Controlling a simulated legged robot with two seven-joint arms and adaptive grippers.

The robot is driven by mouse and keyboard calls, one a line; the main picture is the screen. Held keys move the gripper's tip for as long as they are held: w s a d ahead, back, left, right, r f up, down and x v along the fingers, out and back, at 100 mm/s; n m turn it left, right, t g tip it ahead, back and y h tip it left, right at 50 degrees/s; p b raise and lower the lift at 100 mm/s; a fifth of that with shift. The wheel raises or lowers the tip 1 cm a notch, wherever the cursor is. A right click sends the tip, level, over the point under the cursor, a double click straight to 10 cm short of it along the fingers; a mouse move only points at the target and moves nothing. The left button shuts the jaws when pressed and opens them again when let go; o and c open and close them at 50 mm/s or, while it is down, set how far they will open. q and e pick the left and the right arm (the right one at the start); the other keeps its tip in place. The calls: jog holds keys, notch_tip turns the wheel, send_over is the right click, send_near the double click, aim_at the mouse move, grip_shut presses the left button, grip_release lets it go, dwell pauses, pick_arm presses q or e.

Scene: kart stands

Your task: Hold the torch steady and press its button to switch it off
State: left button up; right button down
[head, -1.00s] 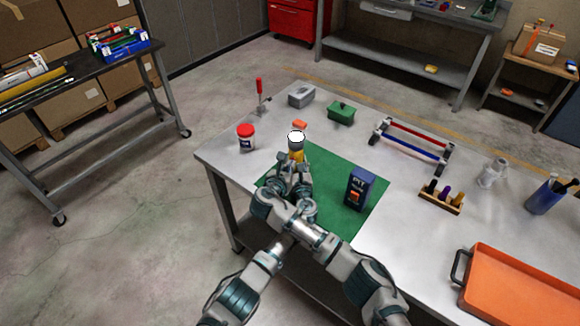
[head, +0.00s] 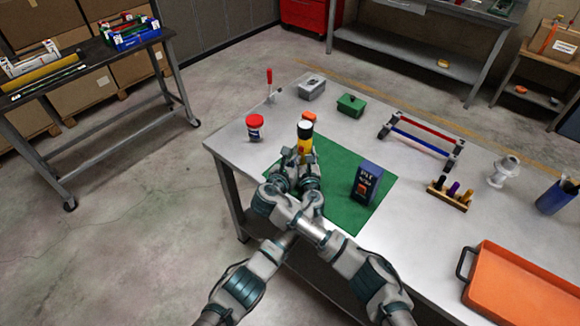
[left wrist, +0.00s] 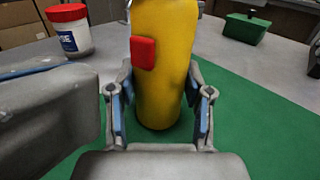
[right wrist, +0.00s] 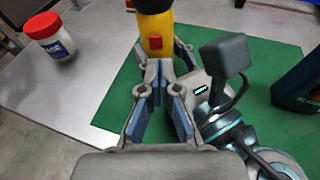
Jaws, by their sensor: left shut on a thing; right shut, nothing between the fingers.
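The torch (head: 305,141) stands upright over the green mat (head: 352,207), with a yellow body, a dark collar and a pale top end. My left gripper (left wrist: 160,105) is shut on its lower body, one finger on each side. The red square button (left wrist: 144,53) is on the torch's side above these fingers; it also shows in the right wrist view (right wrist: 155,41). My right gripper (right wrist: 158,72) is shut and empty, its fingertips close to the torch, just below the button in the picture. I cannot tell whether they touch it. The torch's top is cut off in both wrist views.
A red-lidded white jar (head: 255,128) stands left of the mat. A dark blue box (head: 366,184) stands on the mat's right part. Behind are a grey box (head: 312,87) and a green box (head: 351,105). An orange tray (head: 520,290) lies at right.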

pick_arm(q)
jog(key=shift+a+f, duration=0.1)
jog(key=shift+f, duration=0.1)
pick_arm(e)
jog(key=shift+v, duration=2.35)
jog(key=shift+w+a, duration=0.1)
jog(key=shift+a, duration=0.05)
pick_arm(q)
jog(key=o, duration=1.4)
jog(key=shift+r, duration=0.1)
jog(key=shift+s, duration=0.15)
